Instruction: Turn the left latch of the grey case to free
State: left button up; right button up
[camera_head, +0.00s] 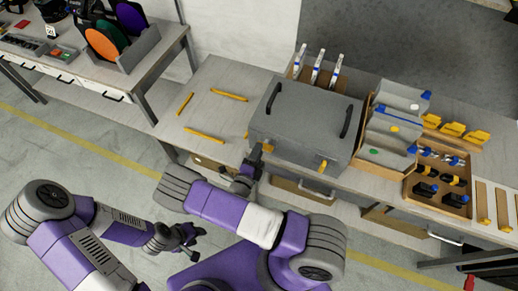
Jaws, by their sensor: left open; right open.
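The grey case (305,122) stands closed on the workbench, with two black handles on its lid. Its left latch (267,148), a small yellow-orange piece on the front face, is partly covered by my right gripper. The right latch (323,166) shows on the same face, further right. My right gripper (256,156) is open at the case's front left, right by the left latch; I cannot tell whether it touches it. My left gripper (193,238) is open and empty, low above the floor in front of the bench, well away from the case.
Yellow strips (203,135) lie on the bench left of the case. White-and-blue tools (317,68) stand in a holder behind it. A grey stepped rack (388,135) stands close on its right, beside a wooden tray (439,182) of small parts.

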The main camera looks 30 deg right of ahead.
jog(key=v, duration=0.5)
jog(key=shift+s+a, duration=0.3)
